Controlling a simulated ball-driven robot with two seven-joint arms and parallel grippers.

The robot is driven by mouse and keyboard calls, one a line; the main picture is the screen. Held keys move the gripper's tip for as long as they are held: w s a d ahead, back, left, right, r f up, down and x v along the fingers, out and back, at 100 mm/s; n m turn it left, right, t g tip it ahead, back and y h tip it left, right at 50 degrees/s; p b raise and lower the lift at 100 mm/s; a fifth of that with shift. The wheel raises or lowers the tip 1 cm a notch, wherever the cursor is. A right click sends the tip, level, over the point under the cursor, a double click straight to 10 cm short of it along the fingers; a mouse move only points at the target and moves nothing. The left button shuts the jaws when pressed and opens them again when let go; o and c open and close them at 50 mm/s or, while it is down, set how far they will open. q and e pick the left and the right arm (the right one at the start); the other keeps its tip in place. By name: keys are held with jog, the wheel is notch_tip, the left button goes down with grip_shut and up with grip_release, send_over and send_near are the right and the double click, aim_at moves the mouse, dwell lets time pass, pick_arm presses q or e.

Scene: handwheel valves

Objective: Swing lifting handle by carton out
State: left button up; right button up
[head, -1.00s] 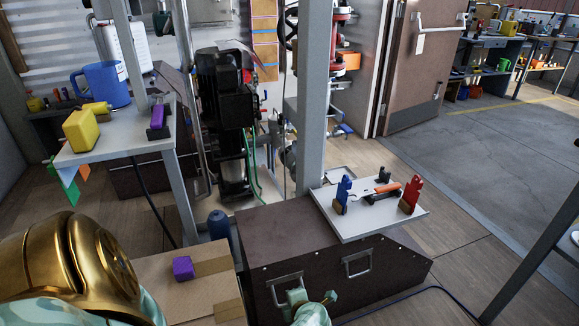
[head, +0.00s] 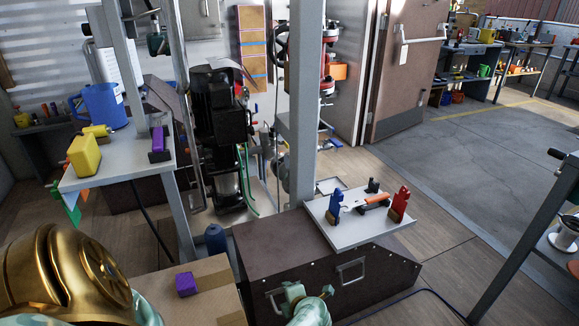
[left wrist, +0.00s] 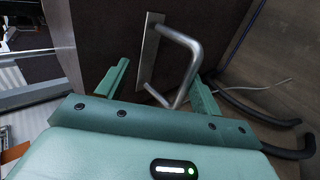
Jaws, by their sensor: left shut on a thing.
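A brown chest (head: 320,265) has two metal lifting handles on its front. The left lifting handle (head: 272,294), beside the cardboard carton (head: 215,277), is partly hidden by my left arm. My left gripper (head: 292,291) is at this handle. In the left wrist view the handle (left wrist: 182,42) is a bent bar standing out from its mounting plate (left wrist: 149,48), and my left gripper (left wrist: 160,74) has a finger on each side of it, shut on it. The right lifting handle (head: 351,271) hangs against the chest front. My right gripper is out of view.
A white tray (head: 345,238) with blue and red holders sits on the chest. A purple block (head: 186,284) lies on the carton. A grey post (head: 306,100) rises behind the chest. A dark cable (head: 405,298) runs on the floor to the right.

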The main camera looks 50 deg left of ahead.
pick_arm(q)
jog(key=shift+a, duration=0.2)
jog(key=shift+c, duration=0.8)
jog(key=shift+d+r+p, duration=0.4)
jog(key=shift+r+p, duration=0.15)
jog(key=p+v, duration=0.3)
jog(key=v, duration=0.2)
jog(key=shift+s+d+f, duration=0.1)
jog(key=shift+c, duration=1.1)
jog(key=shift+s+d+p, duration=0.2)
jog(key=shift+d+p, duration=0.1)
jog(key=shift+d, duration=0.15)
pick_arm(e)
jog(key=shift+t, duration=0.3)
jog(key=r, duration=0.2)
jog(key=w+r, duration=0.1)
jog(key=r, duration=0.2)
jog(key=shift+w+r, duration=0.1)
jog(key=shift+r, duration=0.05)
